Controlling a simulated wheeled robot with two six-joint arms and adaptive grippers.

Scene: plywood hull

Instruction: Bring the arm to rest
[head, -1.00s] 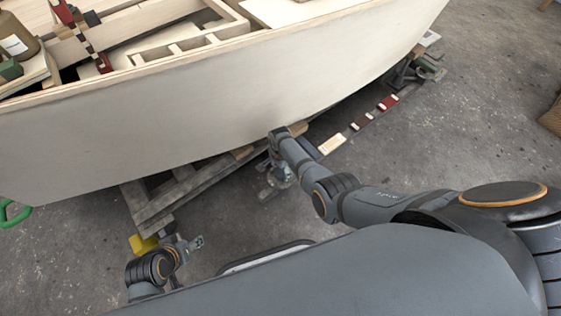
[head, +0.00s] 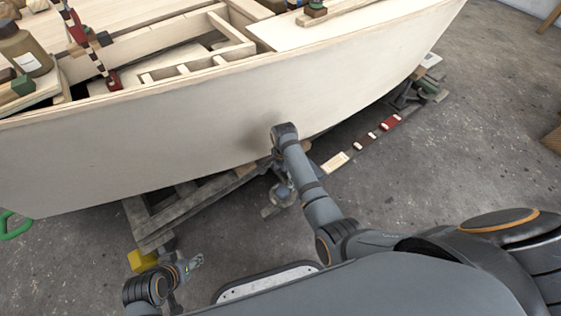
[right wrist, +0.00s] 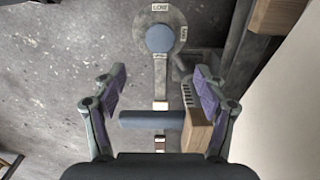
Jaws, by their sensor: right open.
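My right arm (head: 315,190) reaches in from the right, with its wrist end close to the pale outer side of the plywood hull (head: 180,130); whether it touches cannot be told. In the right wrist view my right gripper (right wrist: 159,88) is open, its two fingers wide apart. Below it are a blue-grey cylinder (right wrist: 150,120) and a wooden block (right wrist: 196,131); they look ungripped, though their depth is unclear. My left gripper (head: 195,262) is low at the left, over the floor, small and partly turned away; its jaw state is unclear.
A grey timber cradle (head: 170,215) and a yellow block (head: 141,260) are under the hull. A round stand with a blue top (right wrist: 160,38) shows in the wrist view. The concrete floor at right (head: 480,130) is mostly clear.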

